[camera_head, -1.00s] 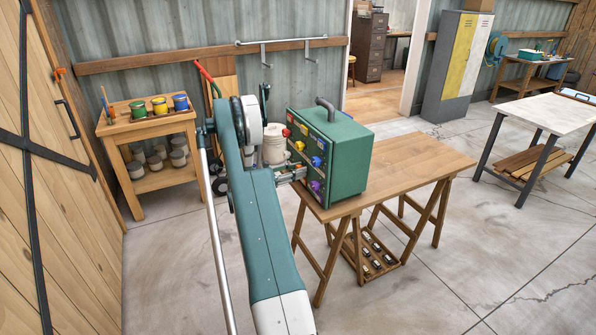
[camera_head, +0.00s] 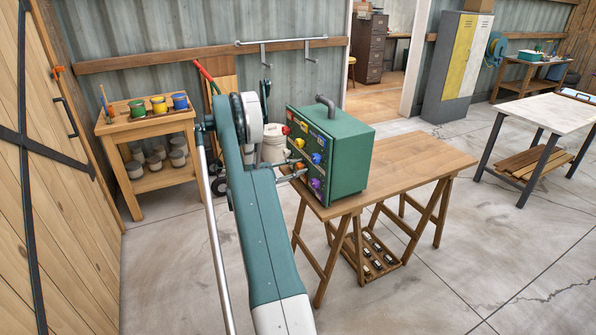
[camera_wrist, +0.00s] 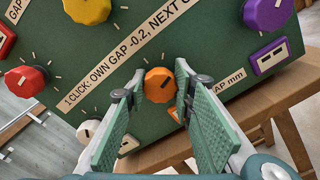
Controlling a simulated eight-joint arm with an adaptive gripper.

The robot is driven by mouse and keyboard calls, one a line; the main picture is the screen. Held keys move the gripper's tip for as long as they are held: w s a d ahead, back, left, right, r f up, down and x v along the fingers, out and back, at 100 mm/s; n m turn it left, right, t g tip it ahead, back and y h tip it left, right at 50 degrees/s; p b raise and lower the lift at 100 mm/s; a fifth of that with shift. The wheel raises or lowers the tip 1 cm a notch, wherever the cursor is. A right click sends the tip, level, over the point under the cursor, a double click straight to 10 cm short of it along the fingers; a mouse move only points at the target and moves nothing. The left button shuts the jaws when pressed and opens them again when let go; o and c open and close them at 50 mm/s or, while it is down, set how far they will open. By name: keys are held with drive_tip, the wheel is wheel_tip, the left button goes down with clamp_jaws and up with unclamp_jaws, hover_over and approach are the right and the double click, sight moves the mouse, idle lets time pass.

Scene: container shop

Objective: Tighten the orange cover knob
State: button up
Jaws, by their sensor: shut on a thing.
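The green box (camera_head: 345,150) with coloured knobs on its front panel stands upright on the wooden trestle table. The orange cover knob (camera_wrist: 159,85) is near the middle of the wrist view, and it also shows small in the head view (camera_head: 299,165). My gripper (camera_wrist: 157,84) is shut on the orange knob, one green-padded finger on each side of it. A second orange patch (camera_wrist: 174,114) shows below the knob, partly hidden by the right finger. In the head view my gripper (camera_head: 294,174) reaches the panel from the left.
The right part of the trestle table (camera_head: 420,155) is bare. A paint-pot bench (camera_head: 150,125) stands left.

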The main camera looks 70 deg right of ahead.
drive_tip(key=shift+m+b, duration=0.45)
drive_tip(key=shift+m, duration=1.15)
drive_tip(key=o, duration=0.9)
drive_tip(key=shift+w+a, duration=0.1)
drive_tip(key=v, duration=1.1)
drive_tip(key=shift+w+a, duration=0.25)
drive_tip(key=shift+a, duration=0.05)
drive_tip(key=shift+r, duration=0.1)
